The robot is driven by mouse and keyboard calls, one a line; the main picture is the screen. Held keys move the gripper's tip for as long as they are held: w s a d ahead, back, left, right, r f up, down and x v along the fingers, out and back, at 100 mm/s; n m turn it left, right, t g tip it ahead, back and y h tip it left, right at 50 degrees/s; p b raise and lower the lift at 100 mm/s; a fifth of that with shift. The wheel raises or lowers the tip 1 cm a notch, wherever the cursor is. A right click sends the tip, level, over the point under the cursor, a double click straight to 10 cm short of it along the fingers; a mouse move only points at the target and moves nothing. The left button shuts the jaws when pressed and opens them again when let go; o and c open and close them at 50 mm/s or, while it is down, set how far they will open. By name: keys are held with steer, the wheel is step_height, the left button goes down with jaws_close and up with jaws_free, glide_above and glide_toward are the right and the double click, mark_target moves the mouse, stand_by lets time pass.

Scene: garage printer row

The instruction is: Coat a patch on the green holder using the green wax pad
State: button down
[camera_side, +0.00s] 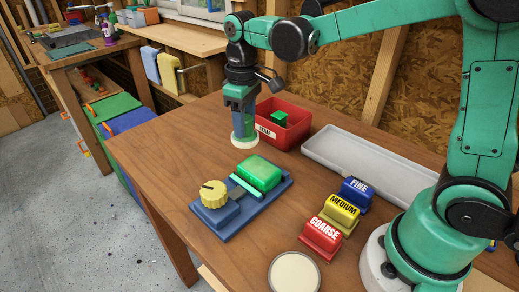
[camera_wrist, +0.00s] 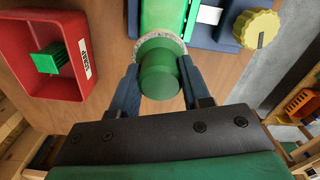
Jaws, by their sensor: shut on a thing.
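My gripper (camera_side: 245,128) is shut on the green wax pad, a green round grip with a pale disc at its lower end (camera_side: 245,142). In the wrist view my gripper's blue fingers (camera_wrist: 160,85) press on both sides of the pad's green grip (camera_wrist: 160,72). The green holder (camera_side: 260,172) sits in a blue clamp fixture (camera_side: 226,215) with a yellow knob (camera_side: 209,194). The pad hangs above the table, behind the holder in the side view. In the wrist view the pad hides part of the holder (camera_wrist: 163,14).
A red scrap bin (camera_side: 268,131) with a green piece (camera_side: 279,118) stands close behind the pad. A long grey tray (camera_side: 350,158) lies to the right. Blue FINE (camera_side: 356,193), yellow MEDIUM (camera_side: 340,212) and red COARSE (camera_side: 321,237) blocks and a round cream disc (camera_side: 294,272) stand nearer the front.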

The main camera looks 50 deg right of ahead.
mark_target(247, 141)
steer(key=shift+f, duration=1.95)
steer(key=shift+s+f, duration=0.15)
steer(key=shift+f, duration=0.25)
steer(key=shift+s+r, duration=0.15)
steer(key=shift+s, duration=1.6)
steer(key=shift+s+r, duration=0.1)
steer(key=shift+s, duration=1.6)
steer(key=shift+w+r, duration=0.15)
steer(key=shift+w, duration=1.65)
steer(key=shift+w+r, duration=0.15)
steer(key=shift+w, duration=1.65)
steer(key=shift+r, duration=3.4)
steer(key=shift+f, duration=0.1)
